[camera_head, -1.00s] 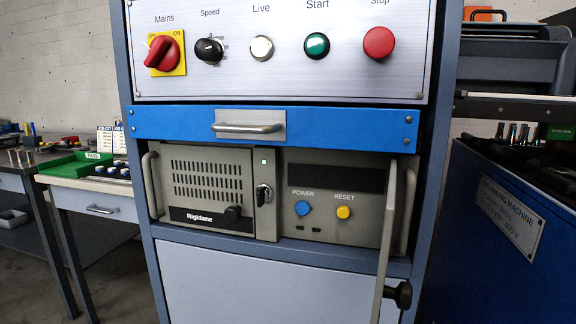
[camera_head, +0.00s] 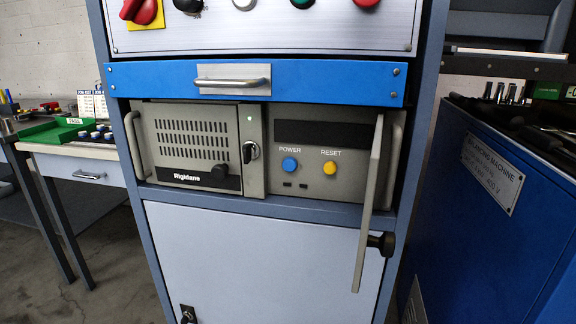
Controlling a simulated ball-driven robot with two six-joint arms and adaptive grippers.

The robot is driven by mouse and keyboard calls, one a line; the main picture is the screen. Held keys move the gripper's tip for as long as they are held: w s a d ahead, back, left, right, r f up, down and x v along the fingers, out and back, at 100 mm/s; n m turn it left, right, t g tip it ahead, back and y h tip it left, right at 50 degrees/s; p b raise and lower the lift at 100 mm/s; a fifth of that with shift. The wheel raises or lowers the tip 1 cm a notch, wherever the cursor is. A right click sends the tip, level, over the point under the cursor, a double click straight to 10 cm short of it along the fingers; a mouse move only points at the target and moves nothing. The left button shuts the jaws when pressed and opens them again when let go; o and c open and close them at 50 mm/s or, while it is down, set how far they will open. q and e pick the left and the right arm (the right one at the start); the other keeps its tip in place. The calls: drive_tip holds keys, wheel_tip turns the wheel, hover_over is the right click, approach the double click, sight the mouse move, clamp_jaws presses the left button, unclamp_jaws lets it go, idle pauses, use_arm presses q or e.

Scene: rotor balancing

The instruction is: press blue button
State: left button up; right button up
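The blue button (camera_head: 290,165), labelled POWER, sits on the grey front panel of the rack unit (camera_head: 310,186). A yellow RESET button (camera_head: 330,168) is to its right. A dark display strip lies above both buttons. A hinged door panel (camera_head: 369,200) stands swung open at the right of the unit, seen nearly edge-on, with a black knob (camera_head: 381,243). The blue button is uncovered in this view. Neither of my grippers shows.
A blue drawer (camera_head: 150,80) with a metal handle is above the unit. A pale lower cabinet door (camera_head: 260,260) is below. The blue balancing machine (camera_head: 470,220) stands at right. A workbench with a green tray (camera_head: 55,131) is at left.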

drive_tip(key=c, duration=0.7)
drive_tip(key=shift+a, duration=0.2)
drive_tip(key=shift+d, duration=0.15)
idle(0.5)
